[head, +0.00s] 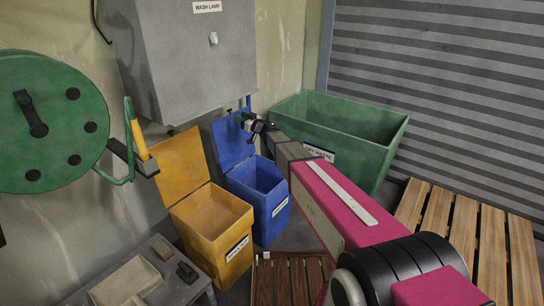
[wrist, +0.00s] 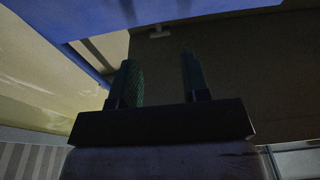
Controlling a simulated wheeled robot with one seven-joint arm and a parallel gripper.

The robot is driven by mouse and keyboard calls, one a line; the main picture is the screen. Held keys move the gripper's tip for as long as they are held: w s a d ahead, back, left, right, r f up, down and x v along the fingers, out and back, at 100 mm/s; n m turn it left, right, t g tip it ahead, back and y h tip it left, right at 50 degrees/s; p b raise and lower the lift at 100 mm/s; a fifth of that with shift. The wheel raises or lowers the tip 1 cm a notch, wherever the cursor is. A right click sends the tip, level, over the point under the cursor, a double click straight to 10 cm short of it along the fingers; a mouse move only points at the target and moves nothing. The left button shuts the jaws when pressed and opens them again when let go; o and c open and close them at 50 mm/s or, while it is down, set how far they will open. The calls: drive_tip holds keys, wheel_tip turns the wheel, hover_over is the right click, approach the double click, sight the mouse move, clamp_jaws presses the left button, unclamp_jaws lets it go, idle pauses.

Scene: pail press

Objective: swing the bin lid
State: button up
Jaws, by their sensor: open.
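The blue bin (head: 262,200) stands on the floor, its top open. Its blue lid (head: 228,143) is raised, tilted back at the rear rim. A yellow bin (head: 222,235) with its own yellow lid (head: 180,165) raised stands to the left. My gripper (head: 248,122) is at the upper right part of the blue lid; I cannot tell whether it touches. In the wrist view, my gripper (wrist: 156,62) has its two fingers apart with nothing between them. A blue surface, apparently the lid (wrist: 210,9), crosses the top of that view.
A large green waste container (head: 355,130) stands behind my arm. A grey cabinet (head: 185,60) hangs above the bins. A green reel (head: 50,120) is on the left wall. A grey table (head: 185,285) with a tray is at lower left. Wooden pallets (head: 470,235) lie at right.

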sight(231, 114)
drive_tip(key=x, duration=0.7)
drive_tip(key=shift+w+a+r, duration=0.1)
drive_tip(key=shift+w+a, duration=0.05)
drive_tip(key=shift+w, duration=0.1)
drive_tip(key=shift+s, duration=0.15)
drive_tip(key=c, duration=0.5)
